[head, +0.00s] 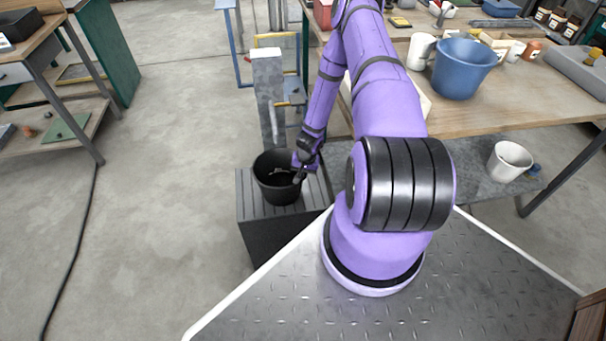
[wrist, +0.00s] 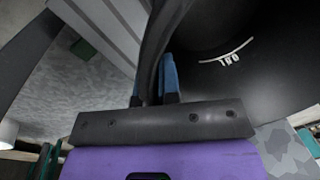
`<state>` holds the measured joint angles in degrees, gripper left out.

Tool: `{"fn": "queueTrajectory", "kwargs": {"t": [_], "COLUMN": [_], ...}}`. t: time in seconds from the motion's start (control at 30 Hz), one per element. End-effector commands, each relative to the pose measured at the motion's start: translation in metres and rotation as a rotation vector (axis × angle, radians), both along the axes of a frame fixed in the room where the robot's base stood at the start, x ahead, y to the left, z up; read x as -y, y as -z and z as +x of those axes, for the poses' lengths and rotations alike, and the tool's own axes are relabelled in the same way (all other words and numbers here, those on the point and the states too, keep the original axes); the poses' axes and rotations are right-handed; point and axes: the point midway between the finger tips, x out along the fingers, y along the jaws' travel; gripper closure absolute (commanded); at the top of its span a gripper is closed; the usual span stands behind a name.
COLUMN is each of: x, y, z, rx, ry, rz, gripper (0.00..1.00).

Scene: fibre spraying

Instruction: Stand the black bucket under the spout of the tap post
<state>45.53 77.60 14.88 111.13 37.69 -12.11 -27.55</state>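The black bucket (head: 265,189) is upright at the slatted top of a dark stand (head: 247,204) in the head view; I cannot tell whether it rests on the slats or hangs just above. The grey tap post (head: 268,90) rises just behind it. A spout cannot be made out clearly. My gripper (head: 299,176) is at the bucket's right rim. In the wrist view the blue finger pads (wrist: 155,84) lie on either side of the bucket's wall, closed on it. The bucket's dark inside (wrist: 255,75) shows a white mark.
A workbench (head: 480,112) at the right holds a blue bucket (head: 463,70), a mug (head: 421,50) and jars. A white bucket (head: 509,160) is on a lower grey surface. Shelving (head: 50,105) stands at the left. A cable (head: 82,220) crosses the open floor.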

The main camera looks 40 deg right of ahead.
Motion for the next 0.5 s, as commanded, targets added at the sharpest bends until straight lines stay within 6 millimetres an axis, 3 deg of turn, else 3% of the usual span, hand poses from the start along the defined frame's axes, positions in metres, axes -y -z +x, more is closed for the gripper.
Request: {"fn": "queueTrajectory", "kwargs": {"t": [0.2,0.33,0.5], "x": [-0.0002,-0.0001,-0.0001], "y": [0.0026,0.0023,0.0023], "z": [0.0001,0.0001,0.0002], "rx": [0.000,0.000,0.000], "ry": [0.001,0.001,0.001], "rz": [0.000,0.000,0.000], "gripper": [1.00,0.71,0.71]}}
